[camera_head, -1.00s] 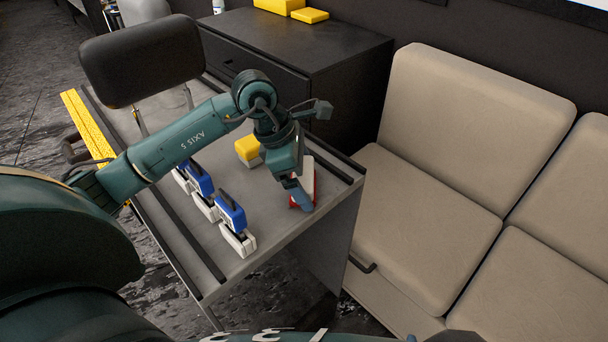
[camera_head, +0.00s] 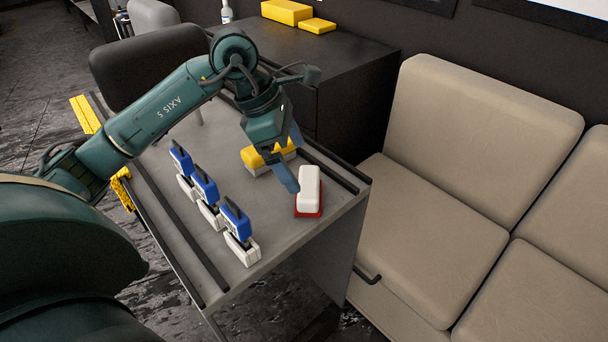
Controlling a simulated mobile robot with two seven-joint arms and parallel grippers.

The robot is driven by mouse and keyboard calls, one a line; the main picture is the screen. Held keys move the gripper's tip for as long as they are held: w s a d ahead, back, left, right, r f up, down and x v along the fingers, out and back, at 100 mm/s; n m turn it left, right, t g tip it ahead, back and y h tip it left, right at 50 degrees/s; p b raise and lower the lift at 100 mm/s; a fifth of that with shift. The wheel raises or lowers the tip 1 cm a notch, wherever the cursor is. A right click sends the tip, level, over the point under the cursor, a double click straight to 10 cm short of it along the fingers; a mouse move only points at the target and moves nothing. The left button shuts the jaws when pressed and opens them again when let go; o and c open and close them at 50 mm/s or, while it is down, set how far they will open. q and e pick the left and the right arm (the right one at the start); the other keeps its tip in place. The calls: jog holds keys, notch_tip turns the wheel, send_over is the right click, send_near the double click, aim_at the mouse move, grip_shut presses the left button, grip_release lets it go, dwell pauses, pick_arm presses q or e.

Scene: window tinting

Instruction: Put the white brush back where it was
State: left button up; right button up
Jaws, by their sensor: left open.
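The white brush (camera_head: 309,180), a white block on a red base, lies on the grey cart top (camera_head: 270,215) near its right end. My left gripper (camera_head: 291,162) is open and empty. It is just left of and behind the brush in the picture, raised above the cart top, and appears apart from the brush. My right gripper is out of view.
A yellow-topped brush (camera_head: 255,158) lies behind my left gripper, partly hidden by it. Several blue-and-white tools (camera_head: 237,222) stand in a row on the left. Dark rails (camera_head: 335,172) edge the cart. A beige sofa (camera_head: 430,210) stands at right, a dark cabinet (camera_head: 340,60) behind.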

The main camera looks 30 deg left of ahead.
pick_arm(q)
jog(key=shift+v, duration=1.95)
